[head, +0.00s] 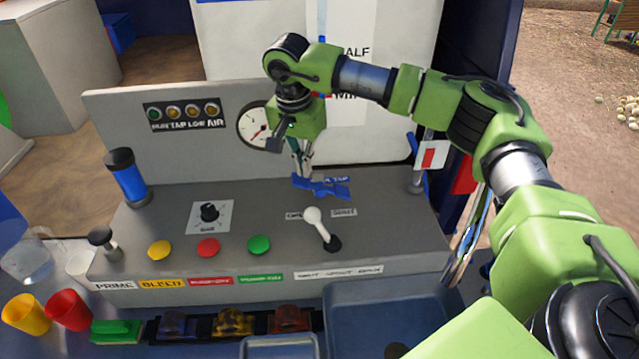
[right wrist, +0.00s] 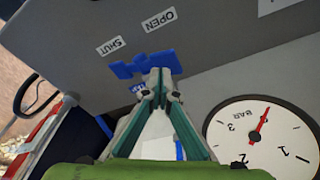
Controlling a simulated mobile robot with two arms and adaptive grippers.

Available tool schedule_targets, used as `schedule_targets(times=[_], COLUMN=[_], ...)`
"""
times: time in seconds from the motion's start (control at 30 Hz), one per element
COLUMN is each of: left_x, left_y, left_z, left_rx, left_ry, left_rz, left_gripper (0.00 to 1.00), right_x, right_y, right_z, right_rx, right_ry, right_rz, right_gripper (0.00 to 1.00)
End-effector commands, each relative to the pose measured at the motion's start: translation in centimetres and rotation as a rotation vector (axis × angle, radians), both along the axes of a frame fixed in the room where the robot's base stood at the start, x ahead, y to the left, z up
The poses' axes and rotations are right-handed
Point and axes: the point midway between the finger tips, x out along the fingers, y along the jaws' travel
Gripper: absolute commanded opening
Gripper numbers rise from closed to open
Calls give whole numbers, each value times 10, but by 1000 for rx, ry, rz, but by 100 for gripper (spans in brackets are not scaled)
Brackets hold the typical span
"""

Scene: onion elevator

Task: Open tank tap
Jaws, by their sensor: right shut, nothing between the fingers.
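The blue tap handle (head: 328,190) lies flat on the grey control panel, below the pressure gauge, with a blue tap label at its far side. White OPEN (head: 296,215) and SHUT (head: 343,212) labels sit on its near side. My right gripper (head: 303,178) points down at the handle's left part, shut and empty. In the right wrist view the fingertips (right wrist: 160,78) meet in front of the blue handle (right wrist: 127,69) and hide part of it. I cannot tell whether they touch it. My left gripper is out of view.
A white-knobbed lever (head: 315,217) stands just in front of the tap. The gauge (head: 254,127) is on the upright board behind. Yellow, red and green buttons (head: 259,245) and a rotary knob (head: 209,211) are to the left. A post (head: 417,178) stands at the right.

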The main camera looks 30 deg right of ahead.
Motion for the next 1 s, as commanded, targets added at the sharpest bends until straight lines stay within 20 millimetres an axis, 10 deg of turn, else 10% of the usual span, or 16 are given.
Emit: schedule_targets(times=[1.0], left_x=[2], left_y=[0], left_z=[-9], left_rx=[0], left_ry=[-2], left_rz=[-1], left_gripper=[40], right_x=[0], right_y=[0], right_z=[-13], right_rx=[0], right_ry=[0], right_rz=[0], right_gripper=[0])
